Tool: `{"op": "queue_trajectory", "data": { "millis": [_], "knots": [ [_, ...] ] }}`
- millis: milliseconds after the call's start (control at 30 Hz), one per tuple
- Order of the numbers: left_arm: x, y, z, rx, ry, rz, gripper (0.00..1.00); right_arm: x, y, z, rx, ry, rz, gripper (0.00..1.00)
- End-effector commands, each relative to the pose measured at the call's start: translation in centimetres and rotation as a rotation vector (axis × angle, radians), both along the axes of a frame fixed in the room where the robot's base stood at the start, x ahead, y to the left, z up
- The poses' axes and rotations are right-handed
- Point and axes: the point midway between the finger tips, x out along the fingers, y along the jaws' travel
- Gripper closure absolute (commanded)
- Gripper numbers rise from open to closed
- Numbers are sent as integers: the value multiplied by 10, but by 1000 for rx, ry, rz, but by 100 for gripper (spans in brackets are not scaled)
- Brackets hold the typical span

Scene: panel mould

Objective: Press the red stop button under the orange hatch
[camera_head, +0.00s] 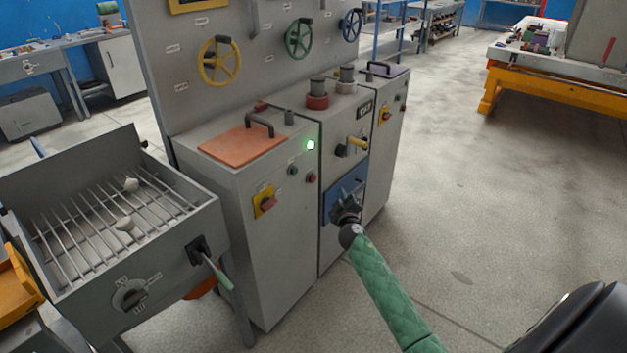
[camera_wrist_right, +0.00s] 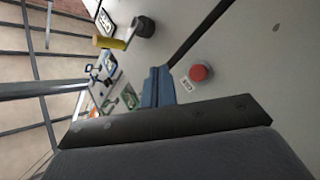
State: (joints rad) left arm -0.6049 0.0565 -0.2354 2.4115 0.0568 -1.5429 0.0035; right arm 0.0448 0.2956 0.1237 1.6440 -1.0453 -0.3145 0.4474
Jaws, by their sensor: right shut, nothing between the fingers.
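The orange hatch (camera_head: 235,144) lies flat and closed on top of the left grey cabinet (camera_head: 265,255), with a dark handle (camera_head: 262,122) on it. Whatever is under the hatch is hidden. A small red button (camera_head: 311,178) and a green one (camera_head: 292,170) are on the cabinet's front face. A round red button (camera_wrist_right: 200,73) with a white label shows in the right wrist view; I cannot tell for sure which one it is. My right gripper (camera_head: 345,203) is shut and empty, in front of the blue panel, below and right of the hatch. My left gripper is out of view.
A yellow-handled crank (camera_head: 357,144) sticks out above the blue panel (camera_head: 351,182); it also shows in the right wrist view (camera_wrist_right: 112,42). A lit green lamp (camera_head: 310,145) is beside the hatch. A grill box (camera_head: 70,292) stands at left.

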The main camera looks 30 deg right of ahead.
Motion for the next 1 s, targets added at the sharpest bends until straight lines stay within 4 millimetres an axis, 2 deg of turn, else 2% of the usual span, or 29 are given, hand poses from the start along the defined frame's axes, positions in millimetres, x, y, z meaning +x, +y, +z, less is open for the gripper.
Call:
{"op": "queue_trajectory", "data": {
  "millis": [267,733,1000],
  "knots": [
    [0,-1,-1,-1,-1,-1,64,8,3,0,0,1,-1,100],
    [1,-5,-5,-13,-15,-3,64,57,23,0,-1,0,-1,100],
    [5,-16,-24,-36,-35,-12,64,77,32,-1,1,-1,-1,100]
  ]
}}
